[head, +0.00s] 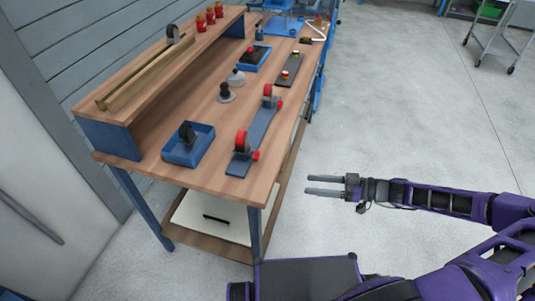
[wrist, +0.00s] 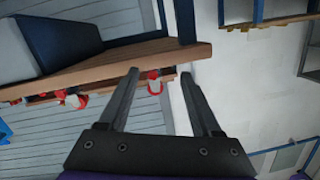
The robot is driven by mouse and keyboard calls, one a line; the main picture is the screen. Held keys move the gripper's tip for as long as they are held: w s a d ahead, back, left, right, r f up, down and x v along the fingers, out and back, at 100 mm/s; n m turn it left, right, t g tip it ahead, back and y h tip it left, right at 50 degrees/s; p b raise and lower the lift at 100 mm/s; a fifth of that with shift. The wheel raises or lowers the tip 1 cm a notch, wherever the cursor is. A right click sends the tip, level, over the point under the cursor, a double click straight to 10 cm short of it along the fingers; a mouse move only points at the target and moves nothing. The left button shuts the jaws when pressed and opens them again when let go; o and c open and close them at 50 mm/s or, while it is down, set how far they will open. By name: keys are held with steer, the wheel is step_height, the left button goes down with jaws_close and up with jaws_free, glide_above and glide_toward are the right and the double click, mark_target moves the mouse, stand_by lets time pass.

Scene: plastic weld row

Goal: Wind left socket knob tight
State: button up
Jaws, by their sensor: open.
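A long blue-grey fixture plate (head: 257,137) lies along the front edge of the workbench. Each end carries a clamp with a red disc and a small red knob: the near knob (head: 256,156) and the far knob (head: 280,104). I cannot tell which is the left socket, or how tight either knob is. Red parts also show in the wrist view, one at left (wrist: 75,101) and one close to the fingers (wrist: 154,87). My gripper (head: 308,185) is open and empty, right of the bench and apart from the fixture, its fingers pointing left.
The wooden bench (head: 205,171) holds a blue tray (head: 188,145) with a black part, a second blue tray (head: 252,60), a dark plate (head: 289,70) and small dark-topped items. A raised shelf (head: 150,65) runs behind.

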steer(key=n+t+y, duration=0.1)
steer(key=n+t, duration=0.1)
glide_toward(259, 157)
steer(key=p+x, duration=0.1)
steer(key=x, duration=0.7)
steer(key=shift+w+a, duration=0.15)
steer(key=shift+a, duration=0.05)
jaws_close()
